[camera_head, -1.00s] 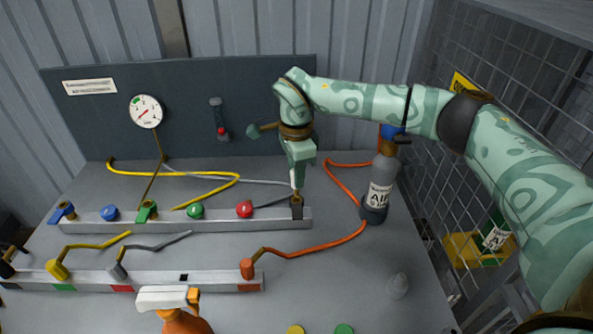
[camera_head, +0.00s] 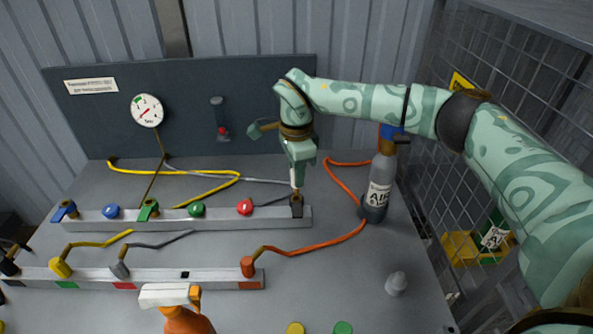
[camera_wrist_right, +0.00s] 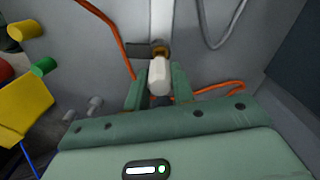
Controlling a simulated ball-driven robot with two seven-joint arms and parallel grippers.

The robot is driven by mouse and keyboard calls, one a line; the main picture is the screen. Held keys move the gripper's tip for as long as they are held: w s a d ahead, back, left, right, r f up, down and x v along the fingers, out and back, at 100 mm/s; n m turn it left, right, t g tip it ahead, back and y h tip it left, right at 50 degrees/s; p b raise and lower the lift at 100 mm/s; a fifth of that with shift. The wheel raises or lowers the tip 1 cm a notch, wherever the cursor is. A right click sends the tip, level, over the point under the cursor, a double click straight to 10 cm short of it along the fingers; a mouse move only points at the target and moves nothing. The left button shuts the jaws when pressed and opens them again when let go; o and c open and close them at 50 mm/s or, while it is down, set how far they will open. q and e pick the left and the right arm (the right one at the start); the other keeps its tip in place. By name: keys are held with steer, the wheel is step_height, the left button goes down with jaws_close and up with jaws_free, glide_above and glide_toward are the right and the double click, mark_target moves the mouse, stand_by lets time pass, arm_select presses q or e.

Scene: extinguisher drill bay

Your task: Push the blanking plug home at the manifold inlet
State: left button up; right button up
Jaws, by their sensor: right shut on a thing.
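My right gripper (camera_head: 297,180) points down at the right end of the rear manifold (camera_head: 180,221). In the wrist view the right gripper (camera_wrist_right: 159,90) is shut on a pale, blunt-ended blanking plug (camera_wrist_right: 160,74). The plug's far end is at the brass ring of the manifold inlet (camera_wrist_right: 160,48). The inlet's dark block (camera_head: 297,207) with a brass top shows in the head view, right under the fingertips. I cannot tell how deep the plug sits in it. The left gripper is not in view.
A grey AIR cylinder (camera_head: 378,190) stands right of the gripper, with an orange hose (camera_head: 340,185) between. The red valve knob (camera_head: 245,207) is close left of the inlet.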

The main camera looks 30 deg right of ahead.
steer(key=shift+f+b, duration=0.3)
steer(key=shift+f, duration=0.9)
stand_by(0.3)
steer(key=shift+p, duration=0.4)
steer(key=shift+f+b, duration=0.3)
steer(key=shift+f, duration=0.55)
stand_by(0.4)
steer(key=o, duration=1.1)
